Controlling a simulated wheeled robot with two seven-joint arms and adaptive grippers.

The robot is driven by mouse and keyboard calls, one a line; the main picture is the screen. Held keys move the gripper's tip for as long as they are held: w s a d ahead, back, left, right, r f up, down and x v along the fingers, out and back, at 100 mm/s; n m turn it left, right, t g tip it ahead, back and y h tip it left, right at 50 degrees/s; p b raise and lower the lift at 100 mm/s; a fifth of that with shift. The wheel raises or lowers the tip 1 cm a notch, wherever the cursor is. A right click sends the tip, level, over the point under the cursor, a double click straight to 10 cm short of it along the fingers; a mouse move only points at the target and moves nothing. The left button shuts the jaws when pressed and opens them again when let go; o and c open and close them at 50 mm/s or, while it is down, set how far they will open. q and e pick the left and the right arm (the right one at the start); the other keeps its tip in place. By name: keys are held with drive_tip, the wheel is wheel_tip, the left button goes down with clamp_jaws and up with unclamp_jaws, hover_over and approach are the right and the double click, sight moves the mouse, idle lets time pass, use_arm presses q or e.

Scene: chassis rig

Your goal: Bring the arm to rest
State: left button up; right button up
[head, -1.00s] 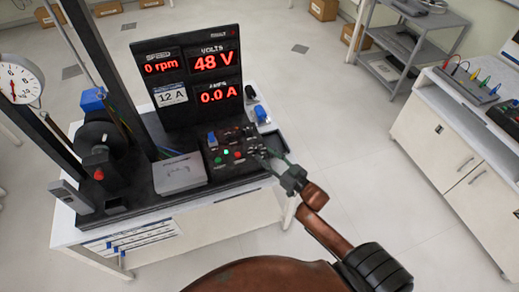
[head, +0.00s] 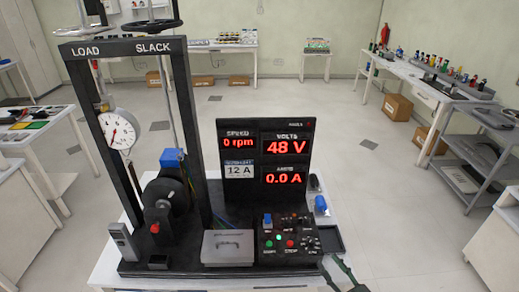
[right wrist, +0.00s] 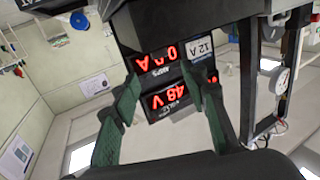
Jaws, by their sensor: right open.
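My right gripper (head: 335,268) shows at the bottom edge of the head view, just right of and below the control panel (head: 287,240). Its green fingers are apart with nothing between them; the rest of the arm is cut off. In the right wrist view the open fingers (right wrist: 160,76) frame the display board (right wrist: 168,30), which appears turned there. In the head view the display board (head: 262,128) reads 0 rpm, 48 V and 0.0 A. My left gripper is not in view.
A black load frame (head: 92,140) with a round dial (head: 119,129) stands at the left of the rig. A grey box (head: 228,247) sits beside the panel. A grey shelf cart (head: 480,165) stands at the right. Open floor lies behind the rig.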

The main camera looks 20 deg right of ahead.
drive_tip(key=s+a+f+m+g+h, duration=0.1)
drive_tip(key=s+f+g, duration=0.45)
drive_tip(key=s, duration=0.35)
drive_tip(key=s+a+f+g+h, duration=0.2)
drive_tip(key=s+f+g, duration=0.2)
drive_tip(key=s+f, duration=0.3)
drive_tip(key=s+a+f+m+g+h, duration=0.1)
drive_tip(key=s+f+g, duration=0.35)
drive_tip(key=s, duration=0.55)
wheel_tip(320, 180, down, 27)
drive_tip(key=s+a+g, duration=0.2)
drive_tip(key=s+f+n+g, duration=0.1)
drive_tip(key=s+f, duration=1.7)
drive_tip(key=s, duration=0.2)
drive_tip(key=shift+s+d+f+y, duration=0.15)
drive_tip(key=shift+d+f+y, duration=0.05)
drive_tip(key=shift+f+y, duration=0.1)
